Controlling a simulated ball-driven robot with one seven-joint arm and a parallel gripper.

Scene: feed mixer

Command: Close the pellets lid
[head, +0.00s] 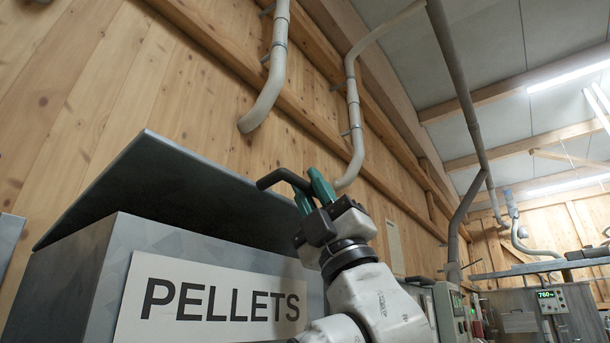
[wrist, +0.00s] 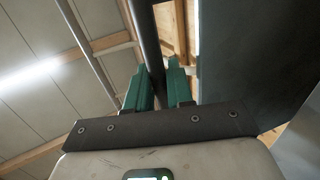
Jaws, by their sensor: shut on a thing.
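The pellets bin (head: 75,275) is a grey metal box with a white PELLETS sign (head: 215,305) on its front. Its dark grey lid (head: 165,190) is partly open, tilted with its near edge raised above the bin. A black bar handle (head: 280,178) sticks out at the lid's right end. My gripper (head: 312,193) has green fingers and is shut on this handle. In the wrist view the handle (wrist: 147,45) runs between the green fingers (wrist: 158,82), and the lid (wrist: 255,50) shows on the right. The bin's inside is hidden.
A wooden wall with grey pipes (head: 270,75) rises behind the bin. The space above the lid looks free.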

